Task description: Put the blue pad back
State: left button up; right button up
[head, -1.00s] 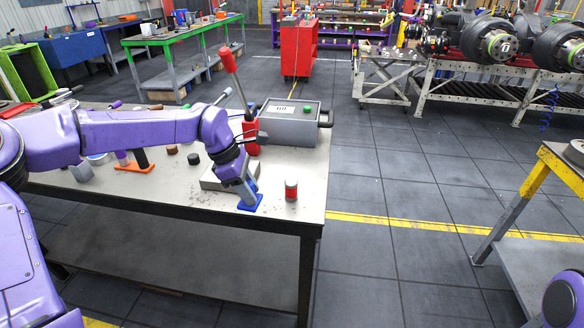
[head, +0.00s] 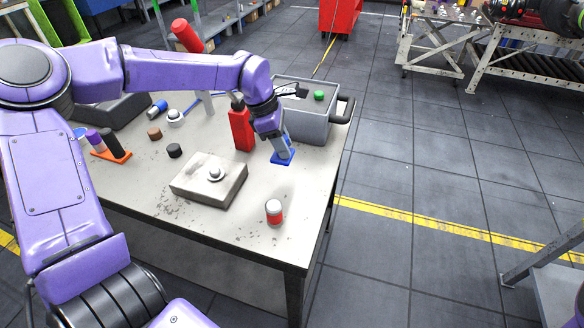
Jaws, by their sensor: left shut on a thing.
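The blue pad (head: 283,159) is a small flat blue piece at the tip of my left gripper (head: 279,148). The gripper is shut on it, just in front of the grey box with the green button. I cannot tell whether the pad touches the table or hangs slightly above it. My right gripper is not in view.
On the table (head: 235,226) stand a pale block with a silver knob (head: 205,184), a red-and-white can (head: 274,213), a red upright tool body (head: 241,128) and the grey box (head: 306,124). A black puck (head: 174,151) and orange stand (head: 117,156) lie left.

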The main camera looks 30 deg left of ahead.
aim_at(274, 161)
pick_arm(q)
jog(key=s+f, duration=0.1)
jog(key=s+f+p, duration=0.1)
jog(key=f, duration=0.1)
jog(key=s+f, duration=0.1)
jog(key=f, duration=0.1)
jog(key=shift+f, duration=0.2)
jog(key=w+f, duration=0.1)
jog(key=f, duration=0.2)
jog(key=shift+w+p, duration=0.35)
jog(key=shift+p, duration=0.05)
jog(key=shift+w+f, duration=0.1)
jog(key=shift+f, duration=0.05)
jog(key=shift+s, duration=0.35)
jog(key=o, duration=0.8)
jog(key=shift+o, duration=1)
jog(key=shift+w, duration=0.1)
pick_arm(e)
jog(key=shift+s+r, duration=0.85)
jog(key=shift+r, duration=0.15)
